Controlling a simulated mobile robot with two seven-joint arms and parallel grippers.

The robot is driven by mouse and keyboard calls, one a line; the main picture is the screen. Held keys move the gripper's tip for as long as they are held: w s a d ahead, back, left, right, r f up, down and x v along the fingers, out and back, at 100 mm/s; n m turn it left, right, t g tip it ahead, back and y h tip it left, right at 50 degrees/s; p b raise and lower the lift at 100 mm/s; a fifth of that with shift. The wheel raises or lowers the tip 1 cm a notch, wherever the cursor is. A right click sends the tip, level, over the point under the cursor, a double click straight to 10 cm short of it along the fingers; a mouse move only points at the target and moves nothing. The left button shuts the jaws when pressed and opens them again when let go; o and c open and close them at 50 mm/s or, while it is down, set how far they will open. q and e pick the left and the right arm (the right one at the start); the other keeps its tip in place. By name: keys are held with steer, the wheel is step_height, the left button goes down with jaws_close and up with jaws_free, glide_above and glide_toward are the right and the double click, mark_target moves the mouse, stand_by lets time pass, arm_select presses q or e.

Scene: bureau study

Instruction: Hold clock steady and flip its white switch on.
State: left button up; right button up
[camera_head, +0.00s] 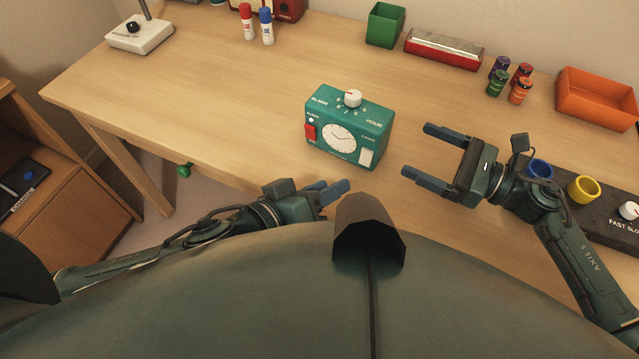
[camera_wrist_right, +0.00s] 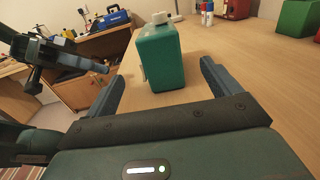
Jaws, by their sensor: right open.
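The teal clock (camera_head: 345,128) stands upright on the desk, with a white dial face, a white top knob (camera_head: 352,98) and a red switch (camera_head: 310,132) at its front left.
A dark panel (camera_head: 606,200) with blue and yellow cups and a white knob lies at right. An orange tray (camera_head: 595,97), several small jars, a red box (camera_head: 443,49) and a green bin (camera_head: 385,25) stand behind. The desk left of the clock is clear.

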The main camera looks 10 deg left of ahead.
mark_target(360, 124)
steer(key=shift+w+a, duration=0.15)
steer(key=shift+a, duration=0.1)
arm_select(q)
steer(key=shift+w+a+n, duration=0.2)
steer(key=shift+a+n, duration=0.1)
steer(key=shift+a, duration=0.05)
arm_select(e)
steer(key=x, duration=1.2)
steer(key=shift+a, duration=0.3)
